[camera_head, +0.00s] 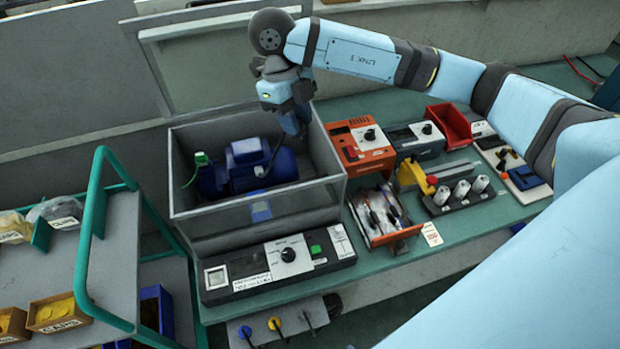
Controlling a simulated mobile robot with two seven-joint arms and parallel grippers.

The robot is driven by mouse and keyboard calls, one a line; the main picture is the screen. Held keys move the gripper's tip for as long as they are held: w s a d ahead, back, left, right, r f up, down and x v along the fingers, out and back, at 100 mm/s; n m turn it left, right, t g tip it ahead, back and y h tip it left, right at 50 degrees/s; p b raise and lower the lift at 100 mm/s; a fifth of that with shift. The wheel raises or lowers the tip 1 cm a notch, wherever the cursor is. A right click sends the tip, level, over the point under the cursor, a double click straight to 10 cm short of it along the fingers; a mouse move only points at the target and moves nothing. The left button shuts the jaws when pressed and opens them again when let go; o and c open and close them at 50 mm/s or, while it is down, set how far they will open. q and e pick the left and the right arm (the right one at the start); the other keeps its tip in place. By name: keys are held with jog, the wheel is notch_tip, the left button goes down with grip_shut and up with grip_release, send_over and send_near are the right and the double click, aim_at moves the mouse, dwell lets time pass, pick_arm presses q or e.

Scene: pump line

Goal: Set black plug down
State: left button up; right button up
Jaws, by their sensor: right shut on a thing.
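My right gripper (299,128) points down over the back right part of the grey open-topped box (258,215). It is shut, and the arm and fingers hide most of what is between them. A thin black cable (275,152) runs from the blue pump motor (250,165) in the box up toward the gripper. The held thing appears to be the black plug at the cable's end, but the plug itself is not clearly visible. My left gripper is not in view.
A control unit with a black knob (288,254) stands in front of the box. To the right are an orange instrument (360,145), an orange-edged tray of leads (383,215) and a red bin (450,126). A green-framed shelf trolley (85,235) stands left. Blue and yellow plugs (274,323) show below.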

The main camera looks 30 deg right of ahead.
notch_tip(320, 180, down, 15)
jog(key=shift+s+f+p, duration=0.1)
jog(key=shift+s+p, duration=0.05)
jog(key=shift+p, duration=1)
notch_tip(320, 180, down, 4)
jog(key=shift+f+p, duration=0.15)
jog(key=shift+p, duration=0.2)
jog(key=o, duration=0.9)
jog(key=shift+f, duration=0.1)
